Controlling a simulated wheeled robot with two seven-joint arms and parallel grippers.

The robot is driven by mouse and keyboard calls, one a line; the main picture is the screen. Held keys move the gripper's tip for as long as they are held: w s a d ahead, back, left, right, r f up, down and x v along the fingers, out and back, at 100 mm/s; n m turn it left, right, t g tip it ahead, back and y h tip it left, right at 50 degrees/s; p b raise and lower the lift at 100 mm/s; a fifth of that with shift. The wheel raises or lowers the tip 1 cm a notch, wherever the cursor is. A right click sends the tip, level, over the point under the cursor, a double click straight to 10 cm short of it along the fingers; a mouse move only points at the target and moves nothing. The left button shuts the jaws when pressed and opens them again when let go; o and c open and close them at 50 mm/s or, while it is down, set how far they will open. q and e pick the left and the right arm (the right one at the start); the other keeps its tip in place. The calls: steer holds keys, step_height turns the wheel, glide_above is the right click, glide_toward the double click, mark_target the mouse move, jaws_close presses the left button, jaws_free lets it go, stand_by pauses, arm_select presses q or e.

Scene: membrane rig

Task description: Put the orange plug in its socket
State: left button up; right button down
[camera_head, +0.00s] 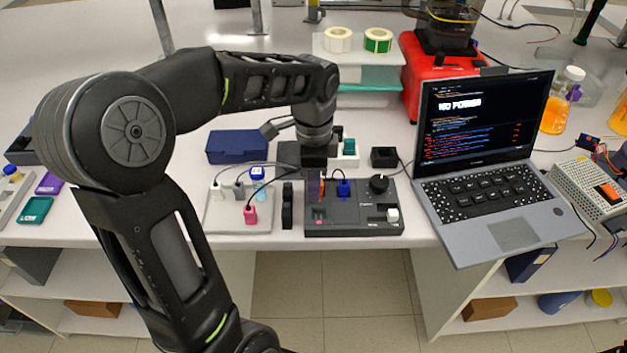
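A small orange piece (322,187), which looks like the orange plug, shows at the left part of the black device box (352,227). My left gripper (315,180) points down right at it, over that box. The fingers are dark and small here, so I cannot tell whether they hold the plug or only stand beside it. Which socket belongs to the plug, and whether the plug is seated, cannot be seen. A blue plug (343,188) stands on the same box, just right of the orange piece. My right gripper is not in view.
A pale board (228,222) with a pink plug (250,215) lies left of the box. A black upright piece (287,207) stands between them. A laptop (483,185) reading "NO POWER" stands right. A blue case (237,146) lies behind. The table's front edge is close.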

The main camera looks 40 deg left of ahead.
arm_select(q)
steer(key=shift+s+d, duration=0.1)
stand_by(0.5)
steer(key=shift+r, duration=0.45)
step_height(320, 180, up, 7)
steer(key=shift+f, duration=0.1)
stand_by(0.7)
